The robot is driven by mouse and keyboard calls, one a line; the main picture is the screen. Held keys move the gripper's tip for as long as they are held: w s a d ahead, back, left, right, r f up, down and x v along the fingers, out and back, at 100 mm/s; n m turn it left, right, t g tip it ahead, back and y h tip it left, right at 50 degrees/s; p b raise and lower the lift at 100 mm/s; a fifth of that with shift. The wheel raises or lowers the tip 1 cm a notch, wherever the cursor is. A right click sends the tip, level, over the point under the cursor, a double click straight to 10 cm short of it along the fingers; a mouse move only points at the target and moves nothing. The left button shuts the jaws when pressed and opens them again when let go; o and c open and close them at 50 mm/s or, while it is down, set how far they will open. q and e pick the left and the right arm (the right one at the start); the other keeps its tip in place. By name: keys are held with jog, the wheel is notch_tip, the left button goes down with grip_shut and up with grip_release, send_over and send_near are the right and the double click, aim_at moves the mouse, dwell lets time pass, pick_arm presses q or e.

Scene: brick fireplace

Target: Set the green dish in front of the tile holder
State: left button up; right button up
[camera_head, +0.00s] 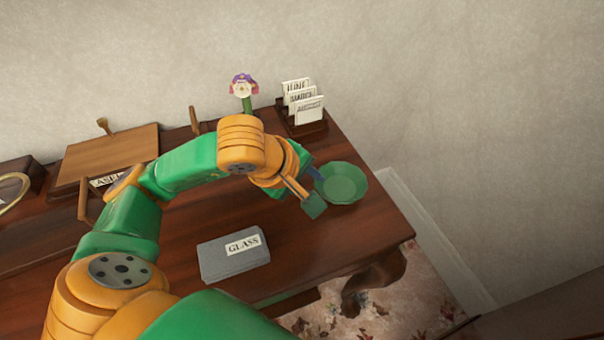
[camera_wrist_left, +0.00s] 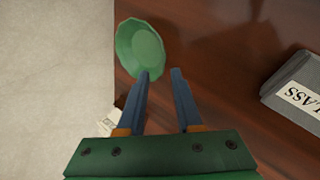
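The green dish (camera_head: 342,183) is a shallow bowl near the right edge of the wooden table. It also shows in the left wrist view (camera_wrist_left: 138,45), just past the fingertips. The tile holder (camera_head: 312,127) stands at the table's back right corner with several white lettered tiles upright in it. The dish is nearer to me than the holder and to its right. My left gripper (camera_head: 312,187) is beside the dish's left side; its blue fingers (camera_wrist_left: 161,72) are apart with nothing between them. One fingertip overlaps the dish's rim in the wrist view; contact is unclear. My right gripper is not in view.
A grey box labelled GLASS (camera_head: 234,258) lies at the table's front. A flower (camera_head: 244,87) stands left of the tile holder. A wooden board (camera_head: 110,153) and a labelled item (camera_head: 107,179) are farther left. Bare table (camera_head: 320,245) lies right of the box.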

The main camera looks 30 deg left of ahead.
pick_arm(q)
jog(key=d+b+v, duration=0.1)
jog(key=b+v, duration=0.2)
jog(key=v, duration=0.3)
jog(key=shift+a, duration=0.5)
